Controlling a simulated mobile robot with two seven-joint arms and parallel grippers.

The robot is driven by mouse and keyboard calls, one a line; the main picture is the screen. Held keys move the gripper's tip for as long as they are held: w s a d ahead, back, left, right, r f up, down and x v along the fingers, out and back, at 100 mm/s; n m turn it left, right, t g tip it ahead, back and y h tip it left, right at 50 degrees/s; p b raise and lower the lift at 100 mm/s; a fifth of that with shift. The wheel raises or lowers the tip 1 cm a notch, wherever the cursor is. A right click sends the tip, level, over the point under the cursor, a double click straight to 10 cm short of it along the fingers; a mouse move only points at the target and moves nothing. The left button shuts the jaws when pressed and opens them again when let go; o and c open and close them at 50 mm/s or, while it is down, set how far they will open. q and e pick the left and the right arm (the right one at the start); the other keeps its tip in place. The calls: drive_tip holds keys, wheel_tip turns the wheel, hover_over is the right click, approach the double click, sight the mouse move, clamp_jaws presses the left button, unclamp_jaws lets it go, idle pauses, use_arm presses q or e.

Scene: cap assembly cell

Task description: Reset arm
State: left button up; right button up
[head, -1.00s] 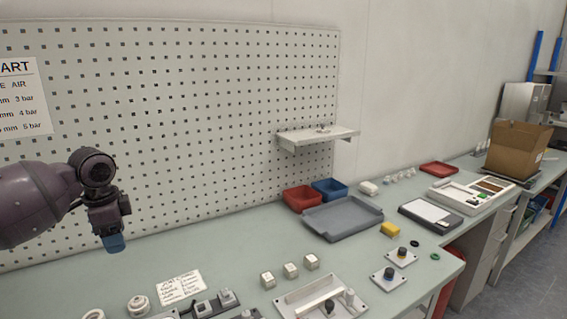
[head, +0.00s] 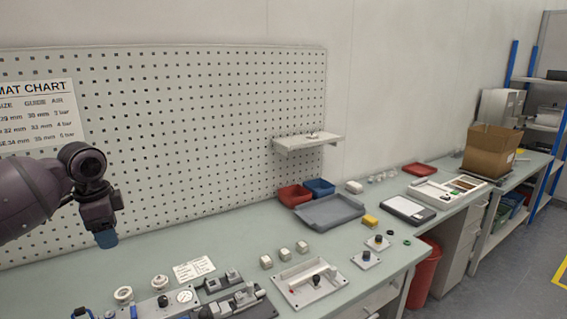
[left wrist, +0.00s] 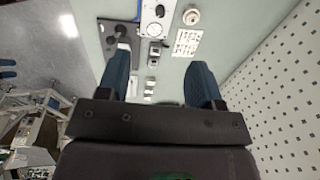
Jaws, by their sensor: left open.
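My left gripper (head: 106,239) hangs over the left part of the workbench (head: 240,230), in front of the pegboard, with its blue fingertips pointing down. In the left wrist view its two blue fingers (left wrist: 160,82) are spread apart with nothing between them. Bench fixtures and small white blocks show below and beyond the fingers. The left gripper is apart from the bench top and touches nothing that I can see. My right gripper is in neither view.
A pegboard (head: 200,130) with a small shelf (head: 308,142) stands behind the bench. A fixture plate (head: 308,286), white blocks (head: 284,254), a grey tray (head: 330,210), red bin (head: 294,195) and blue bin (head: 319,187) are on the bench. The bench below the pegboard's left part is clear.

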use_arm(q)
drive_tip(key=s+d+f+h, duration=0.1)
drive_tip(key=s+d+f, duration=0.4)
drive_tip(key=f, duration=0.2)
drive_tip(key=s+d+f+n, duration=0.1)
drive_tip(key=s+d+f, duration=0.35)
drive_tip(key=f, duration=0.35)
drive_tip(key=s+d+f+h, duration=0.1)
drive_tip(key=s+d+f, duration=0.3)
drive_tip(key=s+f, duration=0.25)
drive_tip(key=s+a+f+n+t+y, duration=0.15)
drive_tip(key=s+n, duration=0.35)
drive_tip(key=s, duration=0.5)
drive_tip(key=s+a+f+n+t+y, duration=0.15)
drive_tip(key=s+n, duration=0.35)
drive_tip(key=s, duration=0.6)
drive_tip(key=w+f+t+b, duration=0.3)
drive_tip(key=f+b, duration=0.2)
drive_tip(key=f, duration=0.5)
drive_tip(key=w+f+t+h+b, duration=0.1)
drive_tip(key=w+f+t+b, duration=0.2)
drive_tip(key=f, duration=0.7)
drive_tip(key=shift+w+t+b, duration=0.4)
drive_tip(key=shift+w+b, duration=0.1)
drive_tip(key=shift+b, duration=0.5)
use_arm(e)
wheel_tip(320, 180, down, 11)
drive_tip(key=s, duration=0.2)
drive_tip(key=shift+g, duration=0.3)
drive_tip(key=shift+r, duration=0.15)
